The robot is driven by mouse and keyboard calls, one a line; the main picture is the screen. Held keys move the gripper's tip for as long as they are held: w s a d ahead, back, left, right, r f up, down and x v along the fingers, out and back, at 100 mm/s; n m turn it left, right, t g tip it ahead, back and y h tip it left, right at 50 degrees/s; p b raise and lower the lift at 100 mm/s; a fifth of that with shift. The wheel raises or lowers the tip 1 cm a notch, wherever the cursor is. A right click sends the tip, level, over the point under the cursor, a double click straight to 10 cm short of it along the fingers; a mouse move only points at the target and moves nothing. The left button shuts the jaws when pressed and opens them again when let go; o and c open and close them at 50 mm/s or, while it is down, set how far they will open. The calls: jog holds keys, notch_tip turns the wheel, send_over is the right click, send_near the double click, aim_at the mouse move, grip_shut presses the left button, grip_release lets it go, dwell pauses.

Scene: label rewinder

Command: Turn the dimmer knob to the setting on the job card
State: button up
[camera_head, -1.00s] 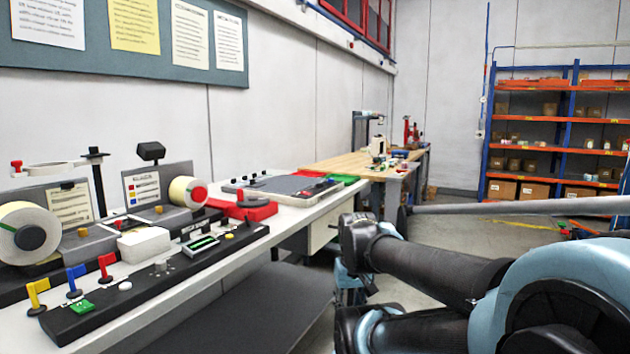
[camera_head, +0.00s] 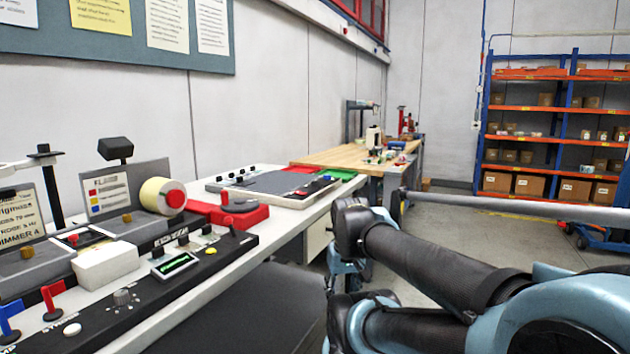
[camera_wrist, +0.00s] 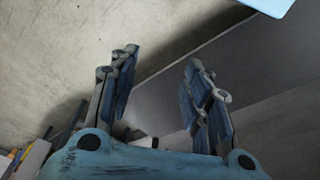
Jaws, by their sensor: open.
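A grey knob (camera_head: 122,297) with marks around it stands on the black control strip on the white bench, at the lower left of the head view. It looks like the dimmer knob; its setting is too small to read. A card (camera_head: 18,218) at the left edge is cut off by the frame; its last line reads "DIMMER A", and the rest is unclear. My gripper (camera_wrist: 162,85) is open and empty in the wrist view, over a dark surface and grey floor, with no knob in sight. The head view shows my arm right of the bench, apart from the knob.
A white box (camera_head: 106,264) stands behind the knob. A dark surface (camera_head: 250,310) lies below the bench front.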

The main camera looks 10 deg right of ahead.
jog(key=w+r+n, duration=0.4)
jog(key=w+r, duration=0.8)
jog(key=r, duration=0.4)
notch_tip(320, 180, up, 21)
jog(key=n+g, duration=0.2)
jog(key=n, duration=0.9)
send_over(315, 181)
notch_tip(315, 181, down, 16)
jog(key=shift+w+f, duration=0.1)
jog(key=shift+f, duration=0.1)
jog(key=shift+c, duration=0.4)
grip_shut()
